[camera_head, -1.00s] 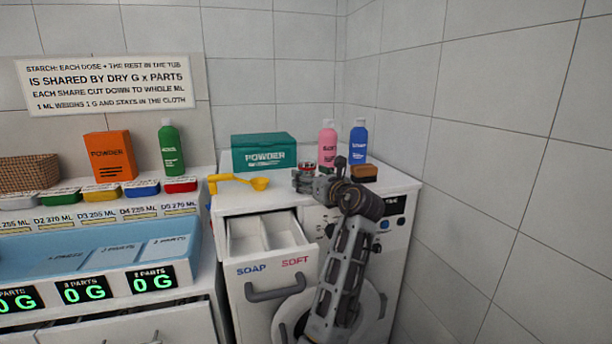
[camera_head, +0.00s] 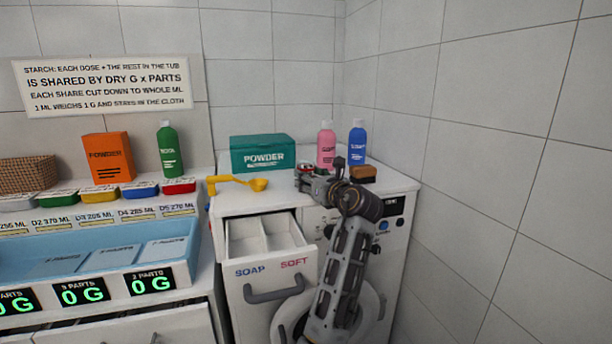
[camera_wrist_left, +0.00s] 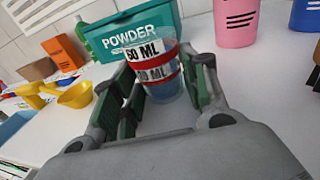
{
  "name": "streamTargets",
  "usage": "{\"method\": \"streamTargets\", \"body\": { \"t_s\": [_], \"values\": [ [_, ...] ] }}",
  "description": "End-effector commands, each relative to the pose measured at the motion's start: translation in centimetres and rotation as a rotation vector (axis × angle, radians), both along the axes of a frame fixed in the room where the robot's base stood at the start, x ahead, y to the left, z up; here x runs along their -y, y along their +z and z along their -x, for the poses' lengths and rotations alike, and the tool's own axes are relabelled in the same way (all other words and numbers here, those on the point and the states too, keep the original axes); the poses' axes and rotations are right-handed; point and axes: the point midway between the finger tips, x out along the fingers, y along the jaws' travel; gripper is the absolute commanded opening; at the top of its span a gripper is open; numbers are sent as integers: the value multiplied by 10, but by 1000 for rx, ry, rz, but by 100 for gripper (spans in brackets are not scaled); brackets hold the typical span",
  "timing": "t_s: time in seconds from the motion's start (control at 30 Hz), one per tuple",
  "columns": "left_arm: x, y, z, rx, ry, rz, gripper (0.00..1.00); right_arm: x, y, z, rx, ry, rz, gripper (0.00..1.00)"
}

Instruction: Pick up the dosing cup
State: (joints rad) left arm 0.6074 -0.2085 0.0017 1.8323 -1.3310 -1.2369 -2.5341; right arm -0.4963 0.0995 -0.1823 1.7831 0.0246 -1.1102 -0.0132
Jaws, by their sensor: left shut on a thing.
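I cannot tell whether the cup's base touches the surface. My right gripper is not in view.
A teal powder box (camera_head: 263,153) stands behind the cup. A yellow scoop (camera_head: 238,183) lies left of it. The open detergent drawer (camera_head: 265,245) juts out in front.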

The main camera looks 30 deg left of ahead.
Motion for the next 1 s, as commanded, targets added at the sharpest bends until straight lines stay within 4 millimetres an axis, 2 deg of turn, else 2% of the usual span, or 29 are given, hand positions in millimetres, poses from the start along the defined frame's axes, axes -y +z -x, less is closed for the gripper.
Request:
{"method": "streamTargets", "body": {
  "t_s": [0.33, 0.53, 0.77, 1.0],
  "values": [
    [0, 2, 0, 0, 0, 0, 18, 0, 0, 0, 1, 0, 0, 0],
    [0, 11, 0, 0, 0, -1, 18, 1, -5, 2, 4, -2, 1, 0],
    [0, 34, 0, 2, 1, 0, 18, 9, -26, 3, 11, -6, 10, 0],
    [0, 65, 0, 4, 0, 0, 18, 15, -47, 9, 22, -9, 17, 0]
  ]
}}
